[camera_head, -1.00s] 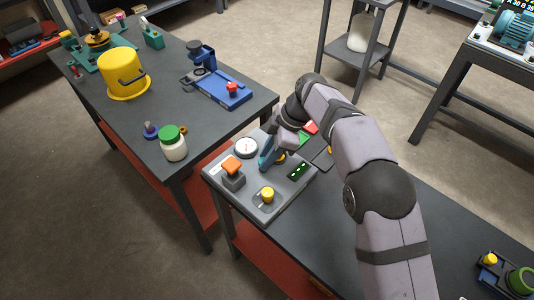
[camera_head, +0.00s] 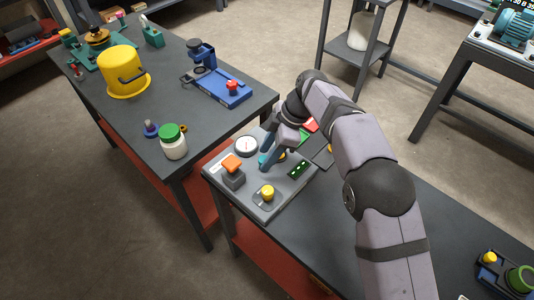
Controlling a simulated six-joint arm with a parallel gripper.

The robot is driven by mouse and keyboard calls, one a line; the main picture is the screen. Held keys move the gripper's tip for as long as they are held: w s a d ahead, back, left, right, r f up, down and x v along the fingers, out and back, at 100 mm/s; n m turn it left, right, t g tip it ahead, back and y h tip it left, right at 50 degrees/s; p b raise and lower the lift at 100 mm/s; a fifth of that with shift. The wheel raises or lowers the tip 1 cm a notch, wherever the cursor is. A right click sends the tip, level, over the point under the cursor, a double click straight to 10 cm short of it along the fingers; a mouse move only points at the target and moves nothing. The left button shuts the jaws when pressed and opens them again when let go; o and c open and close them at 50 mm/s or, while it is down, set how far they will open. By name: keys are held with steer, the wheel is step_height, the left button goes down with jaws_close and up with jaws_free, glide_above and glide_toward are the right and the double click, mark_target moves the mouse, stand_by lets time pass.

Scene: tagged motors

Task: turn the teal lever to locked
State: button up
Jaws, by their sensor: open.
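The grey control panel (camera_head: 225,190) lies on the near end of the dark workbench. A small teal patch, apparently the teal lever (camera_head: 262,160), shows at the left side of my gripper's fingers. Most of it is hidden behind them, so I cannot tell its angle.
On the panel, a white dial (camera_head: 246,146), an orange-topped switch (camera_head: 232,170), a yellow knob (camera_head: 267,194) and a dark strip with green lights (camera_head: 299,168) surround the gripper. A white jar with a green lid (camera_head: 173,142) stands on the other bench. Open floor lies between the benches and the shelf.

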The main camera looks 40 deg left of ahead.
mark_target(276, 168)
steer(key=v, duration=0.7)
steer(key=shift+b, duration=0.4)
steer(key=w+d+m+t+p, duration=0.1)
steer(key=w+d+m, duration=0.3)
steer(key=d, duration=0.5)
steer(key=w+d+r+m+t+h+p, duration=0.1)
steer(key=w+d+m, duration=0.1)
steer(key=d+m, duration=0.45)
steer(key=w+d+m+p, duration=0.1)
steer(key=w+d+m, duration=0.15)
steer(key=d, duration=0.75)
steer(key=s+d+f+m+h+p, duration=0.1)
steer(key=s+d+f+m, duration=0.1)
steer(key=s+d+m, duration=0.5)
steer(key=s+d+f+m+t+h+p, duration=0.1)
steer(key=s+d+m, duration=0.6)
steer(key=d, duration=1)
steer(key=shift+s+f, duration=0.45)
steer(key=shift+s, duration=0.65)
steer(key=shift+o, duration=0.3)
steer(key=shift+a, duration=0.1)
